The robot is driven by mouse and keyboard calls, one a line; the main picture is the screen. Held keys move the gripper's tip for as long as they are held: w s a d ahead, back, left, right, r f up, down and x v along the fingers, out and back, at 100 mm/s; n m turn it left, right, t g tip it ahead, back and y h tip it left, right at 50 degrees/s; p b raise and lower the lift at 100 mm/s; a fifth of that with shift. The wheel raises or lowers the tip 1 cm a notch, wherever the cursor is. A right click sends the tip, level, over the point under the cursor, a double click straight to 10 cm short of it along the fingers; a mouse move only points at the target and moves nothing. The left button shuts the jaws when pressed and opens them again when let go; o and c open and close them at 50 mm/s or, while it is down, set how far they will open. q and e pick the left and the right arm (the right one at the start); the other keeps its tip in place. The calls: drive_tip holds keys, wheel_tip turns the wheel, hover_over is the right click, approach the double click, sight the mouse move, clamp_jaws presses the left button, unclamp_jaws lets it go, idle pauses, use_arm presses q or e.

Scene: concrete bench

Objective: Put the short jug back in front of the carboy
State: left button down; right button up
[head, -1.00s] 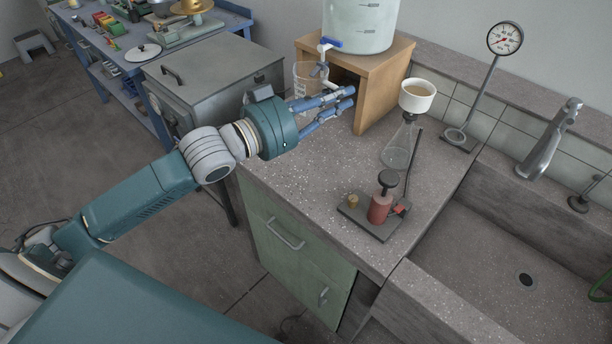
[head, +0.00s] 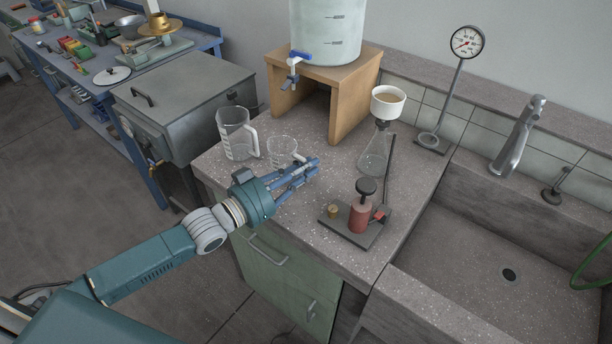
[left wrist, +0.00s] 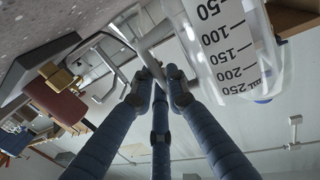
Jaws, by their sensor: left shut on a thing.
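The short jug (head: 281,148) is clear, with dark graduation marks, and looks upright at the left part of the bench. My left gripper (head: 312,166) is shut on it at the handle side; its fingers partly cover the jug. I cannot tell whether its base touches the bench. In the left wrist view, the jug's marked wall (left wrist: 225,45) fills the upper right, beside the closed fingers (left wrist: 158,85). The carboy (head: 327,30), pale with a blue-handled tap (head: 295,60), stands on a wooden stand (head: 352,95) behind the jug. My right gripper is out of view.
A taller clear jug (head: 236,138) stands close left of the short jug. A flask with a filter funnel (head: 376,150) and a small red device on a plate (head: 360,215) stand to the right. The sink (head: 490,250) lies farther right. Bench between jug and stand is clear.

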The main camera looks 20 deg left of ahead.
use_arm(q)
drive_tip(key=shift+f, duration=1.45)
drive_tip(key=shift+f, duration=0.15)
drive_tip(key=c, duration=1.7)
unclamp_jaws()
drive_tip(key=shift+r, duration=0.3)
drive_tip(key=v, duration=1.2)
drive_tip(key=shift+f, duration=0.15)
